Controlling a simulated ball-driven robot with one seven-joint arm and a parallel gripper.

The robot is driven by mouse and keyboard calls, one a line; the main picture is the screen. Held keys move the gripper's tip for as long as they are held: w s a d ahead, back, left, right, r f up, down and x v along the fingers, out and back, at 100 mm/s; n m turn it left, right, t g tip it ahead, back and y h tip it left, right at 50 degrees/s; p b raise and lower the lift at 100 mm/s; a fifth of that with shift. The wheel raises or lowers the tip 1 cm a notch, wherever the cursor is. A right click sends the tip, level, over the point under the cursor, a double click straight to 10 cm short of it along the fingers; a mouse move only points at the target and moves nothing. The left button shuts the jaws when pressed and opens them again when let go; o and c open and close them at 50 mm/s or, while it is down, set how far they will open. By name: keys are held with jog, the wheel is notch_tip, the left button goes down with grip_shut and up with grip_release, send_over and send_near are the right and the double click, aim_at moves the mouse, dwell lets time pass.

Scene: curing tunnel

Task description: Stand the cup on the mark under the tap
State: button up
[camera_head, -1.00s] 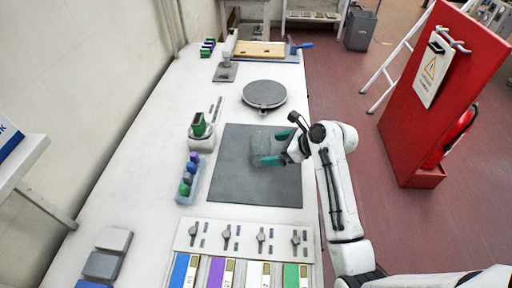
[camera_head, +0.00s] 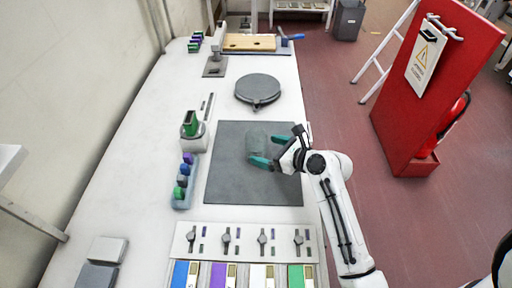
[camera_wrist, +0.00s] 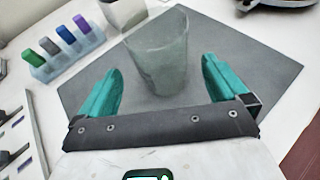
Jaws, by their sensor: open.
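A clear, greyish cup (camera_head: 257,141) stands upright on the dark grey mat (camera_head: 230,185). In the wrist view the cup (camera_wrist: 158,48) is straight ahead, its lower part between and just beyond the teal fingers. My gripper (camera_head: 267,151) reaches in from the right with its fingers open, beside the cup. In the wrist view both fingers of the gripper (camera_wrist: 161,75) are apart, with gaps to the cup. A small post with a spout-like top (camera_head: 217,42), which looks like the tap, stands over a dark plate (camera_head: 214,70) at the back left. I cannot make out the mark.
A round grey disc (camera_head: 258,88) lies behind the mat. A blue rack (camera_head: 183,190) of coloured pieces and a white holder (camera_head: 195,138) with a green piece stand left of it. A switch panel (camera_head: 245,239) is in front. A board (camera_head: 250,42) lies at the back.

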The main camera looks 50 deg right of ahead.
jog(key=x, duration=0.5)
jog(key=shift+w+d+r+p, duration=0.1)
jog(key=shift+r+p, duration=0.05)
jog(key=shift+p, duration=0.2)
jog(key=c, duration=1.1)
